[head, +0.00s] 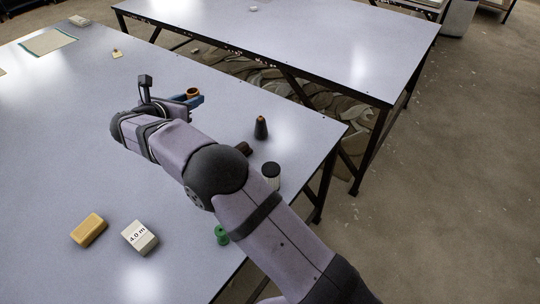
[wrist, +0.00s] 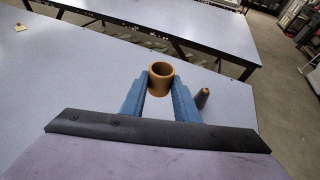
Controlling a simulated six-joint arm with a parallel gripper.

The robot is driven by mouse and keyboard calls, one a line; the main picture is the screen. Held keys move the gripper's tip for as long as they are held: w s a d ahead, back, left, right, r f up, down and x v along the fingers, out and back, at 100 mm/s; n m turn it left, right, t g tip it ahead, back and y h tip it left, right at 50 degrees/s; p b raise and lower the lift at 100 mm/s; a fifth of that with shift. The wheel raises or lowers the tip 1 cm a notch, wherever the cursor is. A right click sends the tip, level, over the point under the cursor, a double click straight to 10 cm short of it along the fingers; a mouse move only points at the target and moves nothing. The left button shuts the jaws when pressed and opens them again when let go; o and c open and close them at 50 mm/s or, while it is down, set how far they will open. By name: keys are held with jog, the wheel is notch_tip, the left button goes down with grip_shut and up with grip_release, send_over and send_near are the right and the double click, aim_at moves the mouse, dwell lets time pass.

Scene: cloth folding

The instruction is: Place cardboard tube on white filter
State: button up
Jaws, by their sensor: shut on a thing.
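The cardboard tube (head: 193,92) is a short, brown, hollow cylinder. In the wrist view the tube (wrist: 161,77) stands upright between the blue fingers of my gripper (wrist: 162,86), with its open top towards the camera. My gripper (head: 195,100) is shut on it, over the far part of the near table. I cannot tell how high the tube is above the table. I cannot say for sure which thing is the white filter. A small whitish block (head: 78,20) lies at the far left, and a white box with dark lettering (head: 140,238) lies at the front.
A yellow block (head: 89,229) lies front left. A flat mat (head: 48,41) lies far left. The left-middle table is clear.

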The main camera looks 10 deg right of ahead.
jog(key=r+p, duration=0.1)
jog(key=d+r+p, duration=0.1)
jog(key=r, duration=0.1)
jog(key=s+d+r+p, duration=0.1)
jog(key=shift+s+r+p, duration=0.1)
jog(key=shift+r+p, duration=0.05)
jog(key=shift+p, duration=0.15)
jog(key=m+g+h+p, duration=0.5)
jog(key=m, duration=0.1)
send_over(265, 165)
jog(key=s, duration=0.3)
notch_tip(265, 165, down, 6)
jog(key=shift+m, duration=0.3)
jog(key=shift+w+a+f+p, duration=0.15)
jog(key=shift+f+p, duration=0.2)
jog(key=shift+f, duration=2.05)
jog(key=shift+w+f+p, duration=0.1)
jog(key=shift+f+p, duration=0.25)
jog(key=shift+f, duration=2.05)
jog(key=shift+f, duration=0.2)
jog(key=o, duration=1)
jog(key=shift+r, duration=0.1)
